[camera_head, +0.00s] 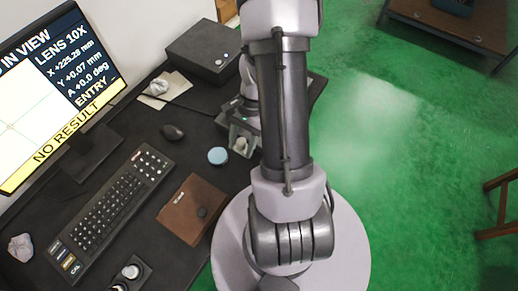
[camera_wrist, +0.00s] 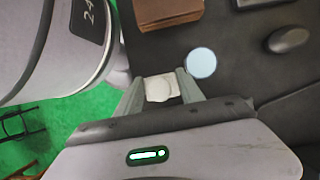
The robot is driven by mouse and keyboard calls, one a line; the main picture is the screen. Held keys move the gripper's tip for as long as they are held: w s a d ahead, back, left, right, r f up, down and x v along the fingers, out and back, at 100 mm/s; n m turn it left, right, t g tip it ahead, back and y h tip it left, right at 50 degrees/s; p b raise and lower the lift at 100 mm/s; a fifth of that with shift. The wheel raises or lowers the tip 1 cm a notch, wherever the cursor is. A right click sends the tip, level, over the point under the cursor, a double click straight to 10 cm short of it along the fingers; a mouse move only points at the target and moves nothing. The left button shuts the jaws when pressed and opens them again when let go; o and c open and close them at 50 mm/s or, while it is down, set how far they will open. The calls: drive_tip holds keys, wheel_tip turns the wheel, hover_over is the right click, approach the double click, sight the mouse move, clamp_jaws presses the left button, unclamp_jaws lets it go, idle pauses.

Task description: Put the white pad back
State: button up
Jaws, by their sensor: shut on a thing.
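My gripper (camera_wrist: 160,77) is shut on the white pad (camera_wrist: 159,88), a small pale piece with a rounded face that sits between the two grey fingers in the wrist view. In the head view my gripper (camera_head: 242,138) is over the right part of the dark desk, partly hidden by my arm, and the pad (camera_head: 240,145) shows as a small pale patch between the fingers. I cannot tell how high the pad is above the desk. A light blue round disc (camera_head: 217,155) lies on the desk just beside the gripper; it also shows in the wrist view (camera_wrist: 201,63).
A brown case (camera_head: 188,213), black mouse (camera_head: 173,132) and keyboard (camera_head: 112,212) lie on the desk. A monitor (camera_head: 50,95) reads "NO RESULT". A black box (camera_head: 207,52) and crumpled white cloth (camera_head: 165,88) are at the back. A small dark tray (camera_head: 140,275) is at the front.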

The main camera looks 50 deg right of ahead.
sight(241, 169)
drive_tip(key=f+b, duration=0.1)
drive_tip(key=f, duration=0.2)
drive_tip(key=f+b, duration=0.2)
drive_tip(key=f, duration=0.1)
drive_tip(key=f+b, duration=0.2)
drive_tip(key=f, duration=0.2)
drive_tip(key=shift+a+f, duration=0.1)
drive_tip(key=shift+a, duration=0.15)
drive_tip(key=shift+r, duration=0.2)
drive_tip(key=shift+f, duration=0.1)
drive_tip(key=o, duration=0.9)
drive_tip(key=shift+f, duration=0.15)
drive_tip(key=o, duration=0.4)
